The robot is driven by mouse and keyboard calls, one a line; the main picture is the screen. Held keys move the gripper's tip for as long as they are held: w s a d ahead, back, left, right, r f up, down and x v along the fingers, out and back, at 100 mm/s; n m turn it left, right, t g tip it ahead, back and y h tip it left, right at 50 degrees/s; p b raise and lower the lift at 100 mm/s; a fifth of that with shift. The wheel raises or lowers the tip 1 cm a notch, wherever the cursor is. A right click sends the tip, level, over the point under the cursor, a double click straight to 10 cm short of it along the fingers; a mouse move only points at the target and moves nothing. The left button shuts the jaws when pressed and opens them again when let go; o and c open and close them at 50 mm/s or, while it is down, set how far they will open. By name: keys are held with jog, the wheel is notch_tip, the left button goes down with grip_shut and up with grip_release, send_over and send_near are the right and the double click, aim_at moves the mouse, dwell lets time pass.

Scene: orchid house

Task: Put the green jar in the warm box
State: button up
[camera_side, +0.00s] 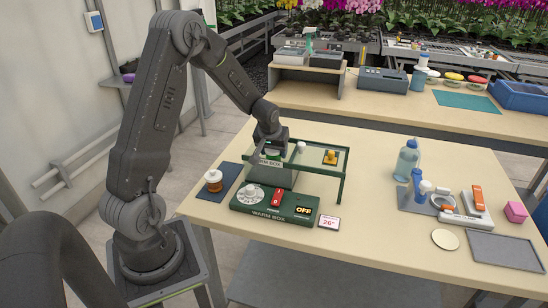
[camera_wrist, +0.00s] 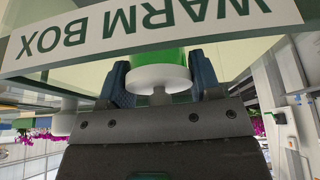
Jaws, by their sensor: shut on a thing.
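My gripper (camera_side: 270,143) is over the left part of the warm box in the side view. In the wrist view my gripper (camera_wrist: 160,88) is shut on the green jar (camera_wrist: 158,57), with a jar finger on either side of its white lower part. Only a little of the jar shows in the side view, beneath my gripper. The warm box has a green-edged clear frame (camera_side: 343,187) and a "WARM BOX" label, which fills much of the wrist view (camera_wrist: 140,28). I cannot tell whether the jar is inside the box or in front of it.
A green control panel (camera_side: 275,205) with a dial, a red switch and an "OFF" display stands in front. An orange-and-white jar (camera_side: 213,182) is at left on a dark mat (camera_side: 228,172). A blue bottle (camera_side: 407,160) and a grey tray (camera_side: 506,251) are at right.

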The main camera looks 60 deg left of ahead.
jog(key=shift+f, duration=1.25)
jog(key=shift+f, duration=0.1)
jog(key=o, duration=1)
jog(key=shift+f, duration=0.1)
jog(key=v, duration=1.2)
jog(key=s+d+r+m+t, duration=0.1)
jog(key=s+d+r+m, duration=0.15)
jog(key=d+r, duration=0.35)
jog(key=s+d+r+m+t, duration=0.1)
jog(key=s+d+r+m, duration=0.15)
jog(key=d, duration=0.55)
jog(key=s+d+r+m+h, duration=0.1)
jog(key=s+d, duration=0.2)
jog(key=s, duration=0.1)
jog(key=s+d+r+m+h, duration=0.1)
jog(key=s+d, duration=0.3)
jog(key=s+d+r+m+h, duration=0.1)
jog(key=s+d+m, duration=0.1)
jog(key=s+d, duration=0.1)
jog(key=shift+s+d+r, duration=0.15)
jog(key=shift+s+d, duration=0.05)
jog(key=shift+s, duration=0.3)
